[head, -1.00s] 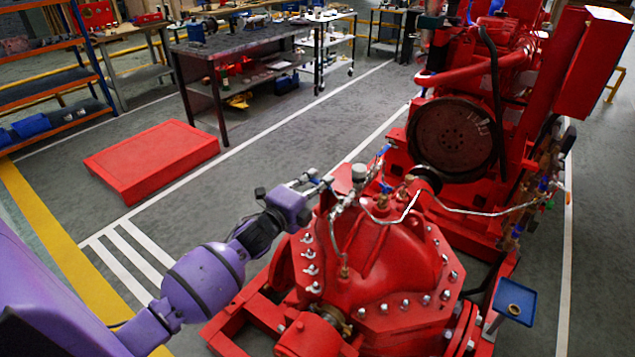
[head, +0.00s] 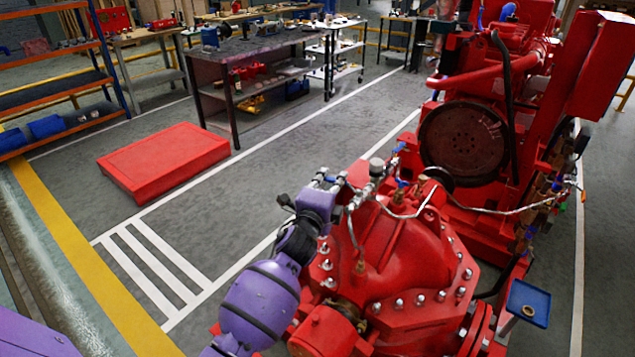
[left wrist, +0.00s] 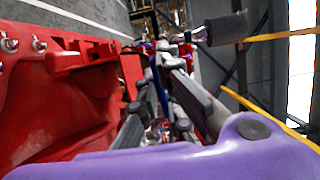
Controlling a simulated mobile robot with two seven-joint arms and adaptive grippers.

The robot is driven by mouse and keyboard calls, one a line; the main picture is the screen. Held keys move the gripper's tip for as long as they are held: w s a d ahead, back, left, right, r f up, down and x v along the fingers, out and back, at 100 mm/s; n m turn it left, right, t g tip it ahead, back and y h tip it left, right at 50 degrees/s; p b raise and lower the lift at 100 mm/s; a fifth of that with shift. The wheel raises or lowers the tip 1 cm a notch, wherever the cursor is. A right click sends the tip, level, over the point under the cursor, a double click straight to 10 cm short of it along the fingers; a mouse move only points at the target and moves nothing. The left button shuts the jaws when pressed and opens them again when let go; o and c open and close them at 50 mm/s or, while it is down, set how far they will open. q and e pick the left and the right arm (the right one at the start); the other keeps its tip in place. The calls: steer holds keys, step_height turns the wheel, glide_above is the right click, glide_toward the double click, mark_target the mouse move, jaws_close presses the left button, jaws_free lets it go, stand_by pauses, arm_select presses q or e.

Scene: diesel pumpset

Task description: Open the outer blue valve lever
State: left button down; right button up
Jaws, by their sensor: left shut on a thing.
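My left gripper (head: 336,183) is at the left end of the small pipework on top of the red pump (head: 408,255). In the left wrist view its fingers (left wrist: 165,62) are closed in on the outer blue valve lever (left wrist: 157,88), of which only a thin blue strip shows between them. In the head view the fingers and fittings hide most of this lever. Two other blue parts (head: 398,148) (head: 402,183) show further right, beside the round grey gauge (head: 376,167). My right gripper is in neither view.
A braided hose (head: 410,213) runs over the pump, and bolts ring its casing. The red engine with its dark flywheel (head: 463,143) stands behind. A small blue tray (head: 527,303) is at the right. Open floor with a red platform (head: 165,160) lies to the left.

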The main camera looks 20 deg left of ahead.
arm_select(q)
steer(key=shift+s+f+n+y+b, duration=0.25)
steer(key=shift+s+n+y+b, duration=0.25)
steer(key=shift+y, duration=0.5)
steer(key=shift+s+d+r+n+g+y+b, duration=0.1)
steer(key=shift+s+n+g+y+b, duration=0.1)
steer(key=shift+n+y, duration=0.25)
steer(key=shift+s+r+n+g+y+b, duration=0.1)
steer(key=shift+s+n+y+b, duration=0.1)
steer(key=shift+n+y, duration=0.25)
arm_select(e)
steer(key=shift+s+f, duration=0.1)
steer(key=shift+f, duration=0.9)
arm_select(q)
steer(key=c, duration=1.9)
jaws_free()
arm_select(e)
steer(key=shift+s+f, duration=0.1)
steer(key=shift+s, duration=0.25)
arm_select(q)
steer(key=shift+s+d, duration=0.15)
steer(key=shift+s, duration=0.35)
steer(key=v, duration=1.1)
steer(key=shift+w, duration=0.1)
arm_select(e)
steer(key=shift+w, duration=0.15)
